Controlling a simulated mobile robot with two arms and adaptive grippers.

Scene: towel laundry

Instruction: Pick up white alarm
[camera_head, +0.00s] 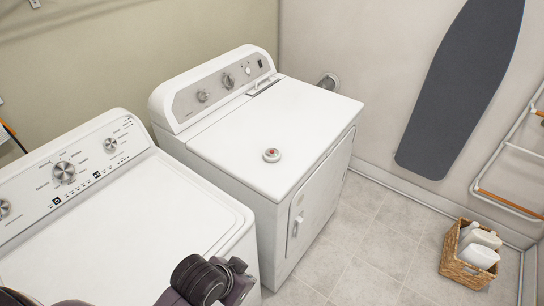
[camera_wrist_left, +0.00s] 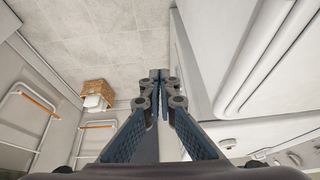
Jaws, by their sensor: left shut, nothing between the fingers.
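The white alarm (camera_head: 272,155) is a small round white thing with a reddish centre. It lies on the flat white top of the farther machine (camera_head: 300,115), near the middle, with nothing touching it. My left arm comes in at the bottom of the head view, in front of the nearer machine, and its fingers cannot be made out there. In the left wrist view my left gripper (camera_wrist_left: 160,77) is shut, its fingers together and empty, with floor beyond them. It is apart from the alarm. My right gripper is in neither view.
The nearer white machine (camera_head: 140,225) stands at the left, with a knobbed panel. A wicker basket (camera_head: 468,268) with white bottles is on the tiled floor at the right. An ironing board (camera_head: 462,85) and a rack (camera_head: 508,198) are at the wall. The top around the alarm is clear.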

